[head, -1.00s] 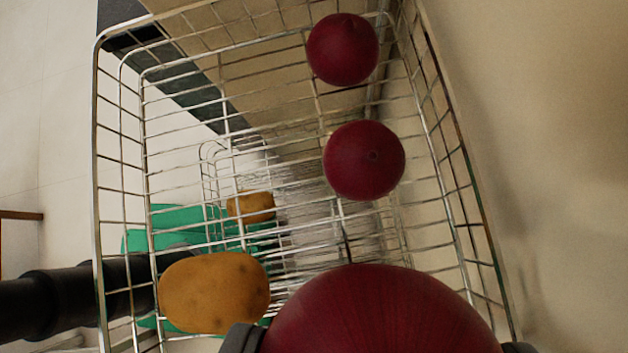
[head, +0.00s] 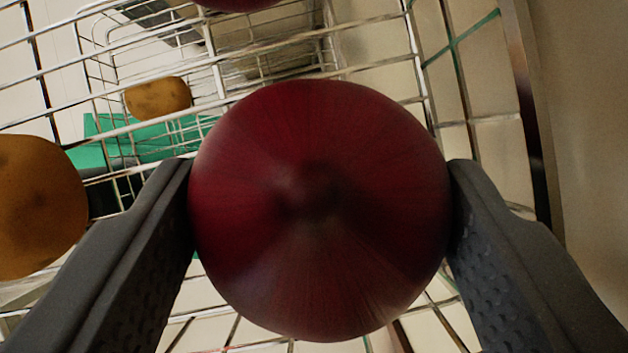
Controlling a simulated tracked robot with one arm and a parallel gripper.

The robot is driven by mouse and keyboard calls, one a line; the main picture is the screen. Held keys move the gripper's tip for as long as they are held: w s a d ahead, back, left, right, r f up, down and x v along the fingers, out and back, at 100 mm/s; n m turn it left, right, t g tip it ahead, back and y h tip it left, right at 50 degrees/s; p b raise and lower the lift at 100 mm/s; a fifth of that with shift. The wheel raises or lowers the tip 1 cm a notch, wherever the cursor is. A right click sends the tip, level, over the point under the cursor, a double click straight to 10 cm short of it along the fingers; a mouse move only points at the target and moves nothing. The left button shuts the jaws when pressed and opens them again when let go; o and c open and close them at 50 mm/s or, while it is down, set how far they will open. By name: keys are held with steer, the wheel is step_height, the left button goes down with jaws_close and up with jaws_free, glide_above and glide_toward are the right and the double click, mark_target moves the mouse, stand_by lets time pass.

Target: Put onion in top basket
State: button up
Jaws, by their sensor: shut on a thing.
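A large dark red onion (head: 320,225) fills the middle of the head view, its pointed end facing the camera. My gripper (head: 322,170) is shut on it, with one dark grey finger against its left side and one against its right side. The onion is in front of the wire basket (head: 215,80) and hides much of it. I cannot tell whether the onion touches the basket's wires. Part of another red onion (head: 236,3) shows at the top edge.
A brown potato (head: 38,205) lies close at the left, cut by the frame. A smaller-looking potato (head: 158,98) shows beyond the wires, near a green object (head: 100,155). A dark upright edge (head: 530,110) and a plain beige surface (head: 590,120) stand at the right.

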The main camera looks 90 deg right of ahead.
mark_target(316, 219)
steer(key=shift+f, duration=1.7)
steer(key=shift+f, duration=0.1)
steer(key=o, duration=0.8)
steer(key=shift+c, duration=0.2)
steer(key=shift+p, duration=0.3)
steer(key=b+v, duration=0.1)
steer(key=v, duration=1.1)
steer(key=shift+b, duration=0.3)
